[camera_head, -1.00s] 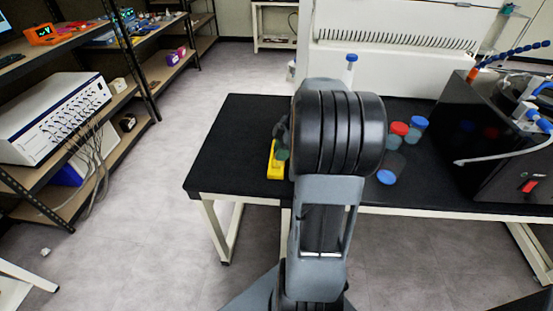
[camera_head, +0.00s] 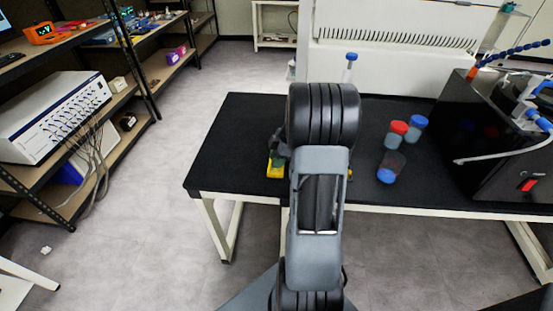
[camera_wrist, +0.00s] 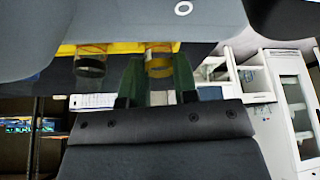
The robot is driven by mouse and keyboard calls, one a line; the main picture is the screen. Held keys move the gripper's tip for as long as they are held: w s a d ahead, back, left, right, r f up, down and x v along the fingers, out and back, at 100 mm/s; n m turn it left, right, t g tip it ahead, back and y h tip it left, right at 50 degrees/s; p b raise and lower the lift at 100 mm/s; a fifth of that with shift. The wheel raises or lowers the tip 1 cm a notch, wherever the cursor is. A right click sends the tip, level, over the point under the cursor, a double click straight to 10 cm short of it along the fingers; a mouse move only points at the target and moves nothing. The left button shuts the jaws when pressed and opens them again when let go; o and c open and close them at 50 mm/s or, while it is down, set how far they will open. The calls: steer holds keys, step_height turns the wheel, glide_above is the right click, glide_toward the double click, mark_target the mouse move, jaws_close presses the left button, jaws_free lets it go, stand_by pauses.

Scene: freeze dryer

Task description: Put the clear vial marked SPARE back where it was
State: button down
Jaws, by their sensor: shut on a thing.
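My gripper (camera_wrist: 158,64) is shut on a clear vial (camera_wrist: 158,70) in the wrist view, its green fingers on both sides. The vial shows a yellow tint and band; no SPARE marking is readable. It meets the yellow rack (camera_wrist: 122,47); I cannot tell whether it is seated or only in front. A second clear vial (camera_wrist: 90,66) is at the rack to the left. In the head view the yellow rack (camera_head: 273,172) lies near the table's front edge, mostly hidden behind my arm. The held vial is hidden there.
On the black table (camera_head: 235,130), right of my arm, are a red-capped vial (camera_head: 397,133), a blue-capped vial (camera_head: 417,127) and a clear container with blue (camera_head: 388,172). Another blue-capped vial (camera_head: 350,68) stands at the back. A black machine (camera_head: 490,150) is right. The table's left is clear.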

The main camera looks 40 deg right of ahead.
steer(key=shift+f, duration=0.1)
steer(key=c, duration=1.4)
jaws_free()
steer(key=o, duration=0.5)
